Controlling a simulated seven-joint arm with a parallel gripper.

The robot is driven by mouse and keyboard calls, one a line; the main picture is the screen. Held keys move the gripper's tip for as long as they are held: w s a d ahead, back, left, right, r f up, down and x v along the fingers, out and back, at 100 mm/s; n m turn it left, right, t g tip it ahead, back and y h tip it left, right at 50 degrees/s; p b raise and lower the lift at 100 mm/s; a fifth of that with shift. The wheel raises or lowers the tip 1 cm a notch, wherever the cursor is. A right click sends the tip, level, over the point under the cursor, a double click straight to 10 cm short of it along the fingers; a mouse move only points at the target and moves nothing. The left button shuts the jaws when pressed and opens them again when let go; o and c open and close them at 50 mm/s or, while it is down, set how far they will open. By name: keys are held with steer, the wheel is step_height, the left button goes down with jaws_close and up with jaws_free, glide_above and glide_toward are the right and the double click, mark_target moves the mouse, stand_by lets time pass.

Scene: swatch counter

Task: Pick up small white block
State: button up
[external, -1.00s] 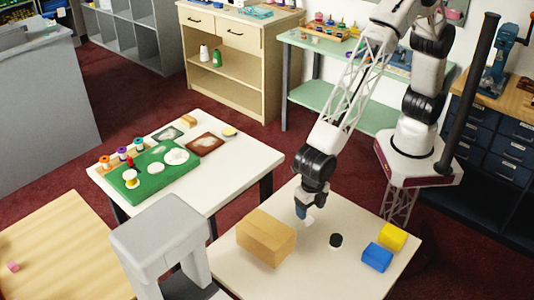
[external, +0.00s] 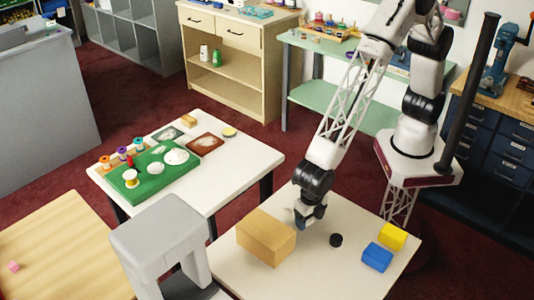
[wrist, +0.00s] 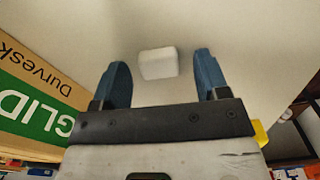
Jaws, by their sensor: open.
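The small white block (wrist: 158,63) lies on the pale tabletop in the wrist view, between the tips of my two blue fingers in the picture. It touches neither finger there, with a gap on each side. My gripper (wrist: 160,62) is open and empty. In the external view my gripper (external: 306,222) is low over the white table, just right of the cardboard box. The block is not clearly visible there, being hidden by or very close to the fingers.
The cardboard box (external: 266,237) stands close to my gripper's left; its printed green side (wrist: 30,105) shows in the wrist view. A black round piece (external: 336,240), a blue block (external: 377,257) and a yellow block (external: 392,236) are to the right. The table's front is clear.

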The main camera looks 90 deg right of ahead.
steer(key=c, duration=1)
steer(key=shift+r, duration=0.7)
steer(key=shift+s+d+r, duration=0.15)
steer(key=shift+r, duration=0.45)
steer(key=shift+s+d+r, duration=0.15)
steer(key=shift+r, duration=0.4)
steer(key=s+d, duration=0.3)
steer(key=s+d+r, duration=0.1)
steer(key=s+d, duration=0.2)
steer(key=s, duration=0.1)
steer(key=s+d, duration=0.4)
steer(key=shift+s+r, duration=0.15)
steer(key=shift+s, duration=0.1)
